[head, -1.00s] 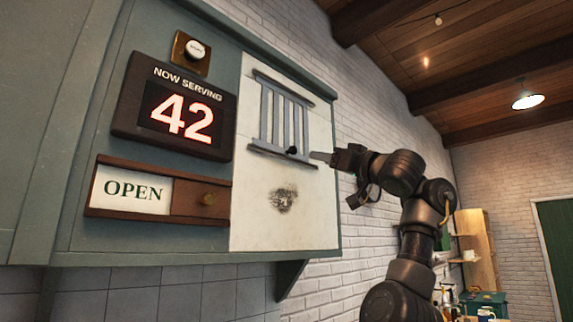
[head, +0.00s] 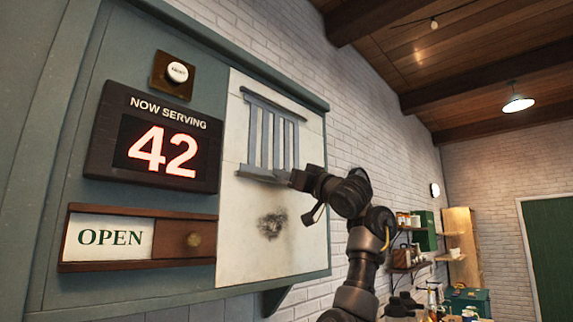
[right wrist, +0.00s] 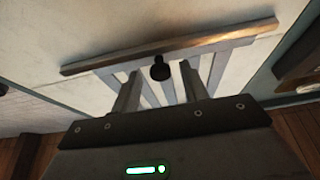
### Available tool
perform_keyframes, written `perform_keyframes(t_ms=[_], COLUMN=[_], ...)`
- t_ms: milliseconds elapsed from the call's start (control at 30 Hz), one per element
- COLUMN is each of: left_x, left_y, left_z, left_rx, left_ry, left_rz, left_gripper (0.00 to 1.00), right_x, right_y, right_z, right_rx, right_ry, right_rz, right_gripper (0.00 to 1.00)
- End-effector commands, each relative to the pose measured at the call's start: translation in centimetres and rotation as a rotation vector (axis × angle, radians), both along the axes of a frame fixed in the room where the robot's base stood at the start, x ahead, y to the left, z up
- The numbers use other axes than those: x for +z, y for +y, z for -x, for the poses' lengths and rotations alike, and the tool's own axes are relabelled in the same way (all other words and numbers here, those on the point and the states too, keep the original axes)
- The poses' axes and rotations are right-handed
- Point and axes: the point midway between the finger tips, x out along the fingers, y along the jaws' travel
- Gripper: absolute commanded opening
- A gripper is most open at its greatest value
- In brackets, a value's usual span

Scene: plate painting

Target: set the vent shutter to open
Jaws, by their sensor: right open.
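The vent shutter (head: 270,138) is a grey slatted frame with upper and lower rails on a white panel (head: 240,222). White shows between its upright slats. In the right wrist view the shutter (right wrist: 150,92) shows with a small black knob (right wrist: 160,68) near its rail. My right gripper (head: 288,178) is at the shutter's lower right edge in the head view, where it hides the knob. In the right wrist view its two fingers (right wrist: 158,85) are open, one on each side of the knob, with a gap to each. My left gripper is out of view.
Left of the panel are a "NOW SERVING" display (head: 152,138) reading 42, a round white button (head: 178,72), and a wooden slider sign (head: 140,238) reading OPEN. A dark smudge (head: 271,226) marks the panel below the shutter. Shelves (head: 410,262) stand far back right.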

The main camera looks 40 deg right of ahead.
Motion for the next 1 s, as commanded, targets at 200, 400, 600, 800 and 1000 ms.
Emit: perform_keyframes(t_ms=[200, 400, 600, 800, 1000], left_x=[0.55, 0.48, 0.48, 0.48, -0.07], left_y=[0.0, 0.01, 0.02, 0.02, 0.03], left_z=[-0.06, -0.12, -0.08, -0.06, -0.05], left_rx=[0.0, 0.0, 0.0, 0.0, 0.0], left_ry=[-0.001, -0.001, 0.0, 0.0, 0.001], left_rz=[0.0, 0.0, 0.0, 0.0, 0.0], left_gripper=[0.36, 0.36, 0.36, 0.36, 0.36], right_x=[0.2, 0.16, 0.18, 0.2, -0.01], right_y=[0.09, 0.09, 0.08, 0.05, 0.42], right_z=[-0.71, -0.7, -0.68, -0.65, -0.61], right_rx=[0.0, 0.0, 0.0, 0.0, 0.001], right_ry=[0.0, 0.0, 0.0, 0.0, -0.001], right_rz=[0.0, 0.0, 0.0, 0.0, 0.0], right_gripper=[0.44, 0.43, 0.17, 0.0, 0.0])
